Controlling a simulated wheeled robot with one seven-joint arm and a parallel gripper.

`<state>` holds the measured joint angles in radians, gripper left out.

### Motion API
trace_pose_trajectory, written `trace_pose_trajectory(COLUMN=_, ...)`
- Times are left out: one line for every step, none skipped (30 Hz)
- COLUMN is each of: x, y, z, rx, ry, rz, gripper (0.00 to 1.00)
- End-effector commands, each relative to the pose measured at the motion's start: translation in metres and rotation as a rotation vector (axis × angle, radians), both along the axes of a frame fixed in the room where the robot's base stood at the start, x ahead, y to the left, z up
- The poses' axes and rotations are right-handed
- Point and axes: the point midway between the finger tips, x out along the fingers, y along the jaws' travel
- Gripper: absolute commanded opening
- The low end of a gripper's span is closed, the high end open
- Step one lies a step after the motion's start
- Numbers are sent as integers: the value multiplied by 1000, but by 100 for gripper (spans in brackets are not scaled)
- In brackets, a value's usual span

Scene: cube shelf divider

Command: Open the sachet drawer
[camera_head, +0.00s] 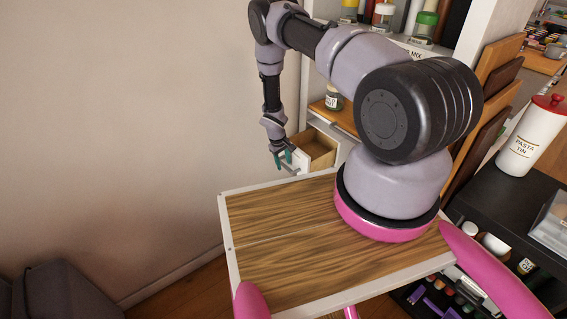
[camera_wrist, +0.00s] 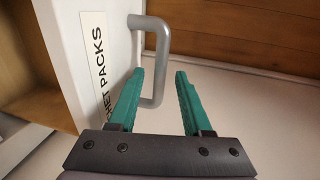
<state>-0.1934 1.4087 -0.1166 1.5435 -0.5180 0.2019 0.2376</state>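The sachet drawer (camera_head: 318,148) stands pulled out of the shelf unit, and its empty-looking wooden inside shows in the head view. Its white front (camera_wrist: 95,40) fills the left of the wrist view, with a label (camera_wrist: 97,57) ending in "PACKS". A grey bar handle (camera_wrist: 160,60) is fixed to that front. My gripper (camera_head: 282,161) is at the drawer front in the head view. In the wrist view, its two green fingers (camera_wrist: 159,78) are apart, with the handle bar between their tips. I see a gap between the bar and the right finger; contact with the left finger is unclear.
My wooden-topped base stands close in front of the drawer. The shelf holds jars (camera_head: 383,15) above. Wooden boards (camera_head: 494,90) and a pasta tin (camera_head: 532,135) stand at the right.

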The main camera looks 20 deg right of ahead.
Motion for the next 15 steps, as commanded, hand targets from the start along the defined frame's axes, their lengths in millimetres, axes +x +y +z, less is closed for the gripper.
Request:
trace_pose_trajectory(x=0, y=0, z=0, rx=0, ry=0, rz=0, gripper=50)
trace_pose_trajectory(x=0, y=0, z=0, rx=0, ry=0, rz=0, gripper=50)
trace_pose_trajectory(x=0, y=0, z=0, rx=0, ry=0, rz=0, gripper=50)
trace_pose_trajectory(x=0, y=0, z=1, rx=0, ry=0, rz=0, gripper=50)
trace_pose_trajectory(x=0, y=0, z=2, rx=0, ry=0, rz=0, gripper=50)
trace_pose_trajectory(x=0, y=1, z=5, rx=0, ry=-1, rz=0, gripper=50)
trace_pose_trajectory(x=0, y=2, z=8, rx=0, ry=-1, rz=0, gripper=50)
trace_pose_trajectory(x=0, y=2, z=11, rx=0, ry=-1, rz=0, gripper=50)
trace_pose_trajectory(x=0, y=4, z=17, rx=1, ry=-2, rz=0, gripper=50)
trace_pose_trajectory(x=0, y=5, z=22, rx=1, ry=-2, rz=0, gripper=50)
trace_pose_trajectory(x=-1, y=6, z=28, rx=1, ry=-2, rz=0, gripper=50)
trace_pose_trajectory(x=-1, y=7, z=36, rx=1, ry=-3, rz=1, gripper=50)
trace_pose_trajectory(x=-1, y=8, z=43, rx=1, ry=-3, rz=1, gripper=50)
trace_pose_trajectory(x=-2, y=9, z=49, rx=1, ry=-3, rz=2, gripper=50)
trace_pose_trajectory(x=-3, y=11, z=57, rx=1, ry=-3, rz=1, gripper=50)
